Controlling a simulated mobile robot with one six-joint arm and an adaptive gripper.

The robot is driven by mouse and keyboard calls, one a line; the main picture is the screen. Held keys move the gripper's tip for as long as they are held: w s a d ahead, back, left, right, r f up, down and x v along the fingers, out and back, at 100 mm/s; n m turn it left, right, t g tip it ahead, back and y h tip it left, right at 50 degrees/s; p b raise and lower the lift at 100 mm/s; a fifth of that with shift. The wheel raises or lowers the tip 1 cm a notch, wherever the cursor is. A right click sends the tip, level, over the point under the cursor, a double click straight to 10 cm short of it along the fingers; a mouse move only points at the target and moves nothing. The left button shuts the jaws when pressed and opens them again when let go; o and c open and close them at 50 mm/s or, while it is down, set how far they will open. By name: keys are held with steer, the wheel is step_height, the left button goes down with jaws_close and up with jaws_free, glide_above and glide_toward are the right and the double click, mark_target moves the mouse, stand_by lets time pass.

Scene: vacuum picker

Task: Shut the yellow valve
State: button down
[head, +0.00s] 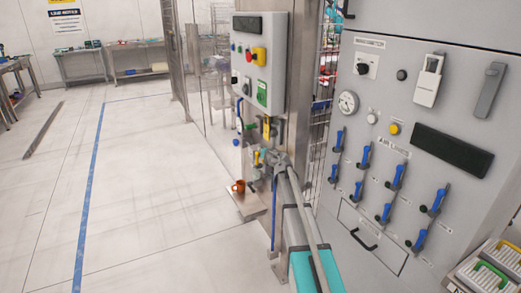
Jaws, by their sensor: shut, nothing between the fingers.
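A yellow upright handle (266,129), which looks like the yellow valve, is on the piping below the control box on the post. A smaller yellow piece (256,158) shows lower down, close to my gripper. My arm reaches up from the bottom centre, and my gripper (262,160) is at its far end, in front of the piping below the upright handle. The gripper is small in the head view and looks shut and empty. I cannot tell whether it touches the piping. The arm's end hides part of the pipework.
A control box (257,62) with buttons hangs on the post. A grey cabinet (402,150) with several blue-handled levers fills the right. Open floor (150,190) lies to the left.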

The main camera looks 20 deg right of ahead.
steer(key=shift+s+r+p, duration=0.25)
steer(key=shift+r+p, duration=0.7)
steer(key=shift+r, duration=0.35)
steer(key=s+d+r+m+h, duration=0.25)
steer(key=s+m+h, duration=0.55)
steer(key=m, duration=0.7)
steer(key=s+f+m+g+h, duration=0.3)
steer(key=s+f+m+g, duration=0.3)
steer(key=s+m, duration=0.45)
steer(key=s+a+f+m+g+y, duration=0.55)
steer(key=s+a, duration=0.35)
steer(key=s, duration=0.3)
steer(key=s+a+f+m+g+y, duration=0.5)
steer(key=s+a, duration=0.3)
steer(key=s, duration=0.4)
step_height(320, 180, up, 17)
steer(key=h+p, duration=0.1)
steer(key=p, duration=1.7)
steer(key=shift+f+n, duration=0.15)
steer(key=shift+n, duration=0.15)
